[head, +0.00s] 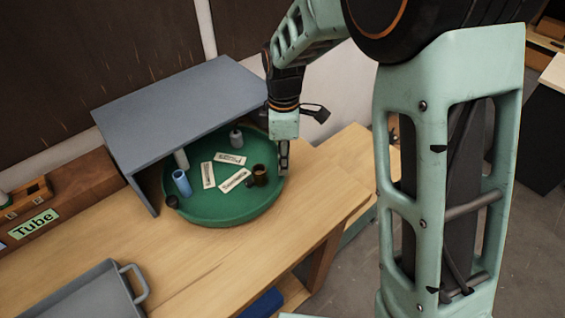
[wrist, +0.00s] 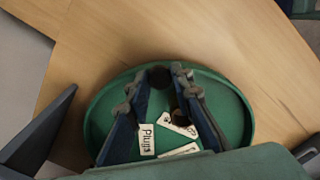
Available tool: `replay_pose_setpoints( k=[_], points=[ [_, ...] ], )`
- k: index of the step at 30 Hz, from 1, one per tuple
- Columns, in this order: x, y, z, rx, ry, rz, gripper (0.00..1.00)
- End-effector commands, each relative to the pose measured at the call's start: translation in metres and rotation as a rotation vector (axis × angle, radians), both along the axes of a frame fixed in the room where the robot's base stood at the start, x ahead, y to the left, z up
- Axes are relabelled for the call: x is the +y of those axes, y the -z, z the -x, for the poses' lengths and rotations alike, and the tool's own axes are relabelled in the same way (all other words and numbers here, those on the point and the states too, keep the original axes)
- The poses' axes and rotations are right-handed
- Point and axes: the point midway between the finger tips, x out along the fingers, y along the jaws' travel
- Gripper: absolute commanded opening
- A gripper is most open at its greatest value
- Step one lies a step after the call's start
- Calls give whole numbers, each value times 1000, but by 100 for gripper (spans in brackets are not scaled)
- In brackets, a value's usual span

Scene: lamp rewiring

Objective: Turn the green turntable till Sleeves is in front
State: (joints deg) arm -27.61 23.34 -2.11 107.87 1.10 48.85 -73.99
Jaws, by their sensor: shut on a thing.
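The green turntable (head: 215,211) stands on the wooden bench, partly under a grey shelf; it also shows in the wrist view (wrist: 98,117). Three white label cards lie around its middle. One reads "Plugs" (wrist: 147,140) in the wrist view; the others (head: 228,158) (head: 234,181) are too small or hidden to read, so I cannot tell which is Sleeves. My gripper (head: 284,166) points down at the turntable's right rim. In the wrist view its fingers (wrist: 162,80) are shut on a dark round knob (wrist: 160,76) at the rim.
A blue cup (head: 182,183), a brown cup (head: 260,174), a grey bottle (head: 237,139) and a dark round piece (head: 171,201) are on the turntable. The grey shelf (head: 180,105) covers its back.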

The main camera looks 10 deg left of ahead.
Motion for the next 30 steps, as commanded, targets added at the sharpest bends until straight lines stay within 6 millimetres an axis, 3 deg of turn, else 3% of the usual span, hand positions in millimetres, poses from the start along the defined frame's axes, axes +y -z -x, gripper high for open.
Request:
replay_pose_setpoints(
  k=[30],
  points=[
    [19,-2,-77,-4,-483,-2,0]
  ],
)
